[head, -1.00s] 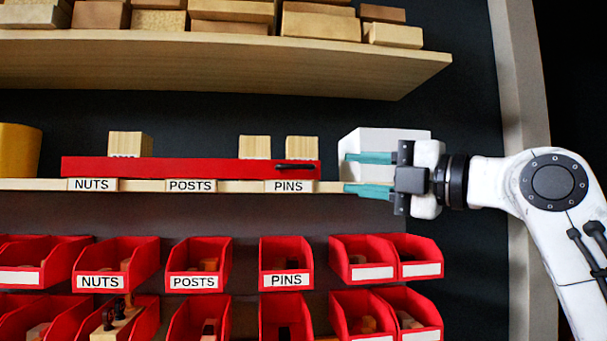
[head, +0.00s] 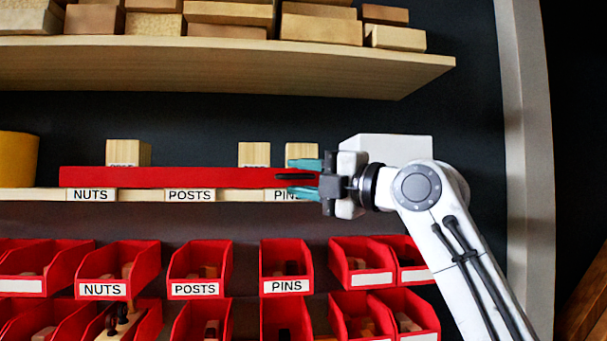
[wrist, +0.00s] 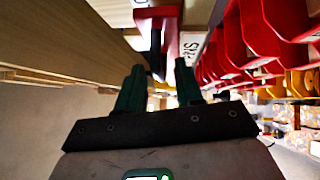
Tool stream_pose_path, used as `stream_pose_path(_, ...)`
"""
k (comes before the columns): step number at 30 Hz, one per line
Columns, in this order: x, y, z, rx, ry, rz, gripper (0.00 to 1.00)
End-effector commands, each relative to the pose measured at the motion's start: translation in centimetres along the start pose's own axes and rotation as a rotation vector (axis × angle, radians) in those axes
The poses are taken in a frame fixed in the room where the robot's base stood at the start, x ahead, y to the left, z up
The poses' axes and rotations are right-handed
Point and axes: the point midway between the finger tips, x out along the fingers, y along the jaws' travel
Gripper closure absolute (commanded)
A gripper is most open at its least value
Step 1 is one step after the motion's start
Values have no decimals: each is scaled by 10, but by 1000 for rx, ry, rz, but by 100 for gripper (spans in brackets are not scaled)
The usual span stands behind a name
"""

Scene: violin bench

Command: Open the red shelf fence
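The red shelf fence (head: 180,177) is a long red bar along the front of the middle shelf. Its black handle (head: 290,177) is at the right end. My gripper (head: 300,177) points left at this end, one teal finger above the handle and one below, with a gap between them. In the wrist view the two fingers (wrist: 158,70) are apart, with the dark handle (wrist: 155,42) just ahead between them and the red fence (wrist: 172,28) beyond. I cannot see contact with the handle.
Wooden blocks (head: 128,153) stand behind the fence, and a white box (head: 390,148) is behind my gripper. An upper shelf (head: 220,65) of wood pieces is above. Red bins (head: 285,262) hang below. A yellow container (head: 17,160) stands at the left.

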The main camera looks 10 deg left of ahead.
Motion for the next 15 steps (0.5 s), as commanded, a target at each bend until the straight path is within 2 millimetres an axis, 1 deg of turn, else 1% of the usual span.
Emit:
stream_pose_path(5,0,0,0,0,0,0,65)
stream_pose_path(15,0,0,0,0,0,0,98)
